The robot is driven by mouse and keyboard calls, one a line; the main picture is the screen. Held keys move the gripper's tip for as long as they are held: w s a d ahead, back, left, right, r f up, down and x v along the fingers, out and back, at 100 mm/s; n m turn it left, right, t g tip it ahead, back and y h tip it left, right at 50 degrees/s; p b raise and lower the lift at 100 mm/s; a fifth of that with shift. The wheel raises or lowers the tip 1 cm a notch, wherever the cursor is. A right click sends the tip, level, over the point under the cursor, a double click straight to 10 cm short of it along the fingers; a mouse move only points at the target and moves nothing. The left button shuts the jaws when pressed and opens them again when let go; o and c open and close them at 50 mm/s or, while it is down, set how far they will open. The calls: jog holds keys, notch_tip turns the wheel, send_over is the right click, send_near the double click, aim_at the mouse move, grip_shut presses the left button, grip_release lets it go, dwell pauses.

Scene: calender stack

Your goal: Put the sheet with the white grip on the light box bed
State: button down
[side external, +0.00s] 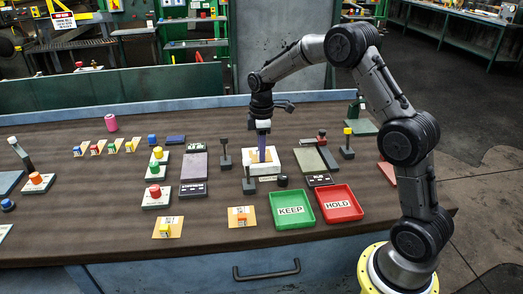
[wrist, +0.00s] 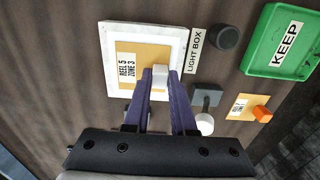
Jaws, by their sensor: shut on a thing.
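The sheet is a tan card (wrist: 150,50) with a printed label reading "REEL 5 ZONE 3" and a white grip (wrist: 160,77). My gripper (wrist: 160,84), with purple fingers, is shut on the white grip. In the side view, my gripper (side external: 263,158) points straight down over the light box bed (side external: 252,171). In the wrist view, the card lies within the outline of the white light box bed (wrist: 109,80). I cannot tell whether the card touches the bed or hangs just above it. My fingers hide part of the card.
A "LIGHT BOX" plate (wrist: 195,40) and a dark round knob (wrist: 227,38) sit beside the bed. Green KEEP (side external: 293,222) and red HOLD (side external: 341,217) trays lie in front. A dark post (side external: 248,180) stands close by. A card with an orange grip (side external: 241,217) lies near the front.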

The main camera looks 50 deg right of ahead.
jog(key=shift+f, duration=0.15)
jog(key=c, duration=0.7)
grip_release()
jog(key=shift+c, duration=0.2)
notch_tip(320, 180, up, 12)
jog(key=r, duration=0.1)
jog(key=s+a+r+m+t, duration=0.1)
jog(key=s+a+r+m, duration=0.1)
jog(key=s+a+r, duration=0.3)
jog(key=s+a+r+m+t, duration=0.2)
jog(key=s+a, duration=0.1)
jog(key=s, duration=0.5)
jog(key=s+a+f+m+t, duration=0.1)
jog(key=s+a+f+m, duration=0.1)
jog(key=s, duration=0.6)
jog(key=s+a+f+m+t, duration=0.1)
jog(key=s+a+f+m, duration=0.1)
jog(key=s, duration=0.7)
jog(key=shift+a+f+m+t, duration=0.2)
jog(key=shift+f+m+t, duration=0.1)
jog(key=shift+f+m, duration=0.15)
